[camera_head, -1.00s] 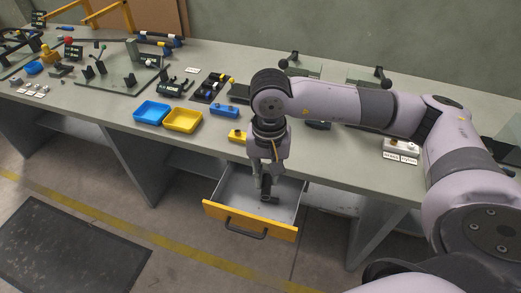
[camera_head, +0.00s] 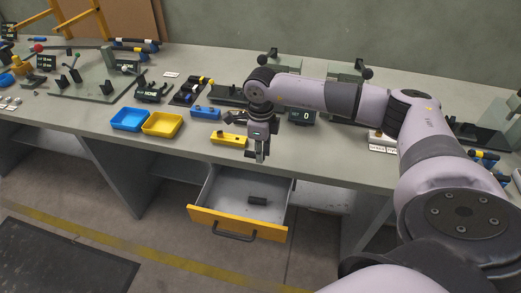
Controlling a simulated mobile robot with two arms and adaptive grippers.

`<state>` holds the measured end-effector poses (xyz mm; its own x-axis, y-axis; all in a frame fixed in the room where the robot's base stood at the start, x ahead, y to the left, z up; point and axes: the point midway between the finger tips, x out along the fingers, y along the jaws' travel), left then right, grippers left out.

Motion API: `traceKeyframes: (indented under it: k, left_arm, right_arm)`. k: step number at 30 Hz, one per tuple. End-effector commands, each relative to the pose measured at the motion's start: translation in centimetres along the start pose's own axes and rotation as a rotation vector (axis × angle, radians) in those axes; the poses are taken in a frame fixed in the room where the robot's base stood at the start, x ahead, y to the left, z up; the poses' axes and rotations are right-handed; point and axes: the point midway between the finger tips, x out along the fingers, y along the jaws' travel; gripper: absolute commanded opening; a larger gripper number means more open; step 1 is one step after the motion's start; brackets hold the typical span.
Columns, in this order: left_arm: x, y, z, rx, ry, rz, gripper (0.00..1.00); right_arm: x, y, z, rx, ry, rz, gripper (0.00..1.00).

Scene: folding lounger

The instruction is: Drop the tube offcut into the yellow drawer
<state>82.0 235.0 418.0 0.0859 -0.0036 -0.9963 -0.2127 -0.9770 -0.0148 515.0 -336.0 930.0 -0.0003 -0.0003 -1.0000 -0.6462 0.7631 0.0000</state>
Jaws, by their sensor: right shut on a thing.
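The yellow-fronted drawer (camera_head: 205,215) stands pulled out under the bench, its grey inside open to view. A short dark cylinder (camera_head: 257,199) lies on the drawer floor toward the right. It looks like a piece of tube, but I cannot tell for sure that it is the offcut. My right gripper (camera_head: 260,157) points down at the bench's front edge, above the back of the drawer and apart from the dark cylinder. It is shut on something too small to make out. My left gripper is out of view.
A yellow block (camera_head: 228,139) lies on the bench just left of my right gripper, with a blue block (camera_head: 206,112) behind it. A blue tray (camera_head: 129,119) and a yellow tray (camera_head: 162,124) stand further left. A small display (camera_head: 302,116) stands to the right.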

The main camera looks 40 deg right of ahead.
Motion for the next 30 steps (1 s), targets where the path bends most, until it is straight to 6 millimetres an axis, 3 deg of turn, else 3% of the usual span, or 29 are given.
traceKeyframes:
  k: [9, 19, 20, 30]
  left_arm:
    - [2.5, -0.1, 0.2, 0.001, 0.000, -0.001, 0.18]
    - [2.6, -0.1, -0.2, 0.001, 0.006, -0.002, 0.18]
    - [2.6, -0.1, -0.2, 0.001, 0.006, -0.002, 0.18]
    - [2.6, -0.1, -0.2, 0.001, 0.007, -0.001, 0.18]
  right_arm:
    - [4.0, 0.0, 0.0, -0.003, 0.000, 0.000, 0.00]
    - [4.3, 0.0, 0.0, -0.004, -0.001, 0.000, 0.00]
    - [4.3, 0.0, 0.0, -0.004, -0.001, 0.000, 0.18]
    - [4.3, 0.1, 0.0, -0.004, -0.001, 0.000, 0.41]
